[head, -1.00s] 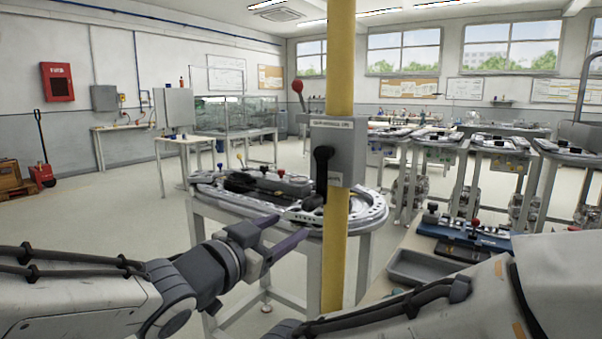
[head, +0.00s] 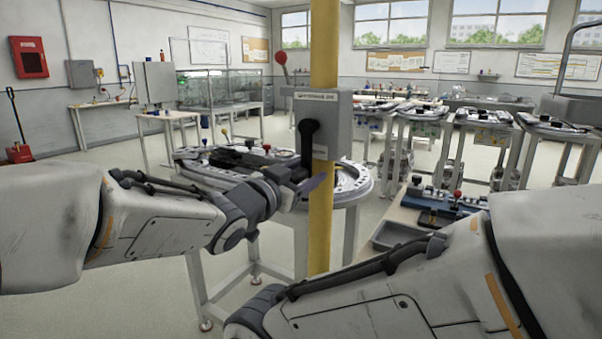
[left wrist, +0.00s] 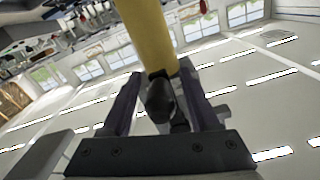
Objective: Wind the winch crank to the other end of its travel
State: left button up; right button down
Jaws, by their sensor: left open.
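The winch is a grey box (head: 323,120) fixed to a yellow post (head: 321,235). Its black crank (head: 307,138) hangs downward on the front face, with its lower handle end partly hidden by my left gripper. My left gripper (head: 308,184) is open at the crank's lower end, in front of the post. In the left wrist view the black crank handle (left wrist: 160,98) shows between the two spread fingers (left wrist: 162,100), with the yellow post (left wrist: 148,35) behind it. I cannot tell whether a finger touches it. My right arm crosses the lower right; its gripper is out of view.
A lever with a red ball (head: 281,58) rises left of the winch box. A ring track table (head: 345,190) stands close behind the post. A bench with a grey tray (head: 395,233) is at right. Open floor lies to the left.

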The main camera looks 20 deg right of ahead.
pick_arm(q)
jog(key=shift+c, duration=0.3)
grip_shut()
jog(key=shift+s+f, duration=0.1)
dwell(1.0)
